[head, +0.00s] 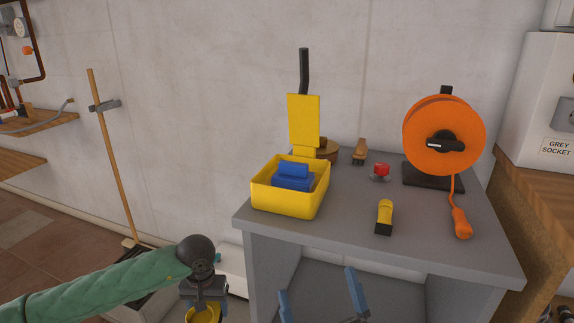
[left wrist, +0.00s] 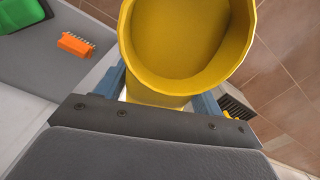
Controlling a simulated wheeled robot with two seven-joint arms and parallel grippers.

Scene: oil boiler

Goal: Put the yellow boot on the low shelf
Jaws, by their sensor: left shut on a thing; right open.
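The yellow boot (left wrist: 180,85) fills the upper middle of the left wrist view, its round hollow opening facing the camera. In the head view only a small piece of the boot (head: 203,315) shows at the bottom edge. My left gripper (left wrist: 160,98) is shut on the boot, a blue finger on each side. The boot's lower part is hidden. My right gripper (head: 320,300) is open and empty at the bottom of the head view, in front of the grey bench. A grey lower surface (head: 318,268) shows under the bench top, perhaps the low shelf.
The grey bench top (head: 340,235) carries a yellow tray (head: 262,200), an orange reel (head: 440,125), a red button (head: 379,170) and a yellow-black torch (head: 384,217). A wooden pole (head: 115,165) leans at the wall. The left wrist view shows an orange brush (left wrist: 76,44).

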